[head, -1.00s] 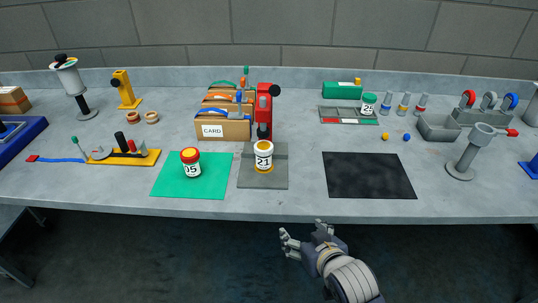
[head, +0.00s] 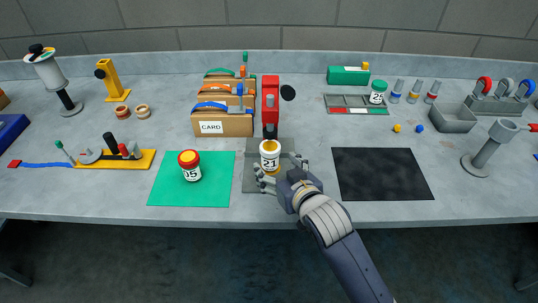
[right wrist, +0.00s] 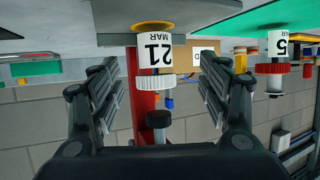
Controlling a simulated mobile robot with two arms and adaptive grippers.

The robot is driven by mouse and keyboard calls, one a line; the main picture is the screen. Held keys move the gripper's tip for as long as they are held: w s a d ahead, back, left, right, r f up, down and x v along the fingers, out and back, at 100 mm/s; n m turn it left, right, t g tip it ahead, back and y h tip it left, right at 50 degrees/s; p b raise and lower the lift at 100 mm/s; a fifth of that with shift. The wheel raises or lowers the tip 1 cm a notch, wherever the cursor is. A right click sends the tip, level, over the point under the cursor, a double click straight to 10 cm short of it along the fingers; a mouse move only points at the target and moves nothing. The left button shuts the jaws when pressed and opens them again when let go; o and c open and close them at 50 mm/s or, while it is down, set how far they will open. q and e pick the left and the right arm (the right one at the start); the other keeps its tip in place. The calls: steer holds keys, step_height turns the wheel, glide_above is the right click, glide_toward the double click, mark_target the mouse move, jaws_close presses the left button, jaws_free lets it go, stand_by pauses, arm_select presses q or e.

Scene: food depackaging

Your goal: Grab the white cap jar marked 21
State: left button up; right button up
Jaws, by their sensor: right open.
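The jar marked 21 (head: 270,160) has a white cap and a yellow base and stands upright on the grey mat (head: 252,183). In the right wrist view, which is upside down, the jar (right wrist: 154,55) shows between the two fingers. My right gripper (head: 275,183) is open at the jar's front right, with a finger on each side of it. The wrist view shows gaps between both fingers and the jar. My left gripper is not in view.
A red-capped jar marked 05 (head: 190,168) stands on the green mat (head: 222,190) to the left. A red device (head: 270,100) is close behind the jar. Cardboard boxes (head: 222,122) stand behind left. The black mat (head: 385,175) to the right is empty.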

mark_target(274, 158)
steer(key=shift+w+a+f, duration=0.25)
steer(key=shift+w, duration=0.4)
steer(key=shift+w+a+f, duration=0.15)
steer(key=shift+w, duration=0.1)
steer(key=shift+w+a+p, duration=0.1)
steer(key=shift+w+p, duration=0.35)
steer(key=shift+w, duration=0.25)
steer(key=x, duration=0.1)
steer(key=p+x, duration=0.1)
steer(key=x, duration=0.1)
steer(key=shift+w, duration=0.4)
steer(key=shift+w+f, duration=0.15)
steer(key=c, duration=0.9)
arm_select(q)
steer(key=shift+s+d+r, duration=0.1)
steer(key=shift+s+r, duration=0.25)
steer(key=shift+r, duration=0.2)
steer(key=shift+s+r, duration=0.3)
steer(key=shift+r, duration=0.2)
arm_select(e)
steer(key=c, duration=0.4)
